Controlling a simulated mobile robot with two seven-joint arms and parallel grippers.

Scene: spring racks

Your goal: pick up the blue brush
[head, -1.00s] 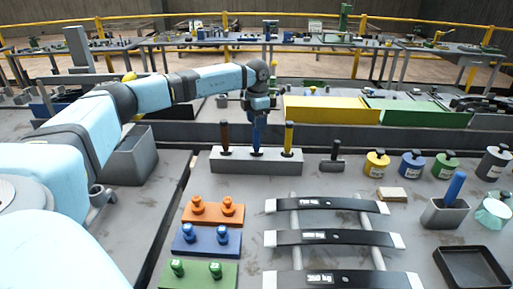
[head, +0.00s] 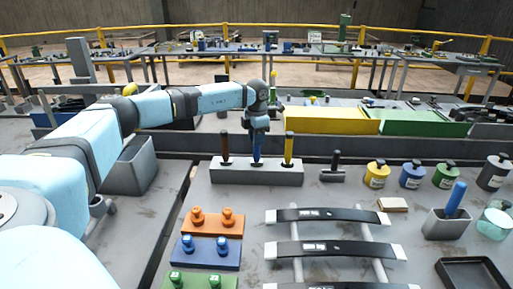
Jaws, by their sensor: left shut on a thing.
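Another blue handle (head: 456,195) leans in a grey cup (head: 444,224) at the right. My right gripper is not in view.
Orange (head: 213,226) and blue (head: 207,256) peg blocks stand front left. Dark spring bars (head: 326,216) lie on rails in front. Yellow (head: 376,176), blue (head: 411,177) and green (head: 446,178) pots stand right. Behind are a yellow box (head: 325,121) and a green box (head: 422,124).

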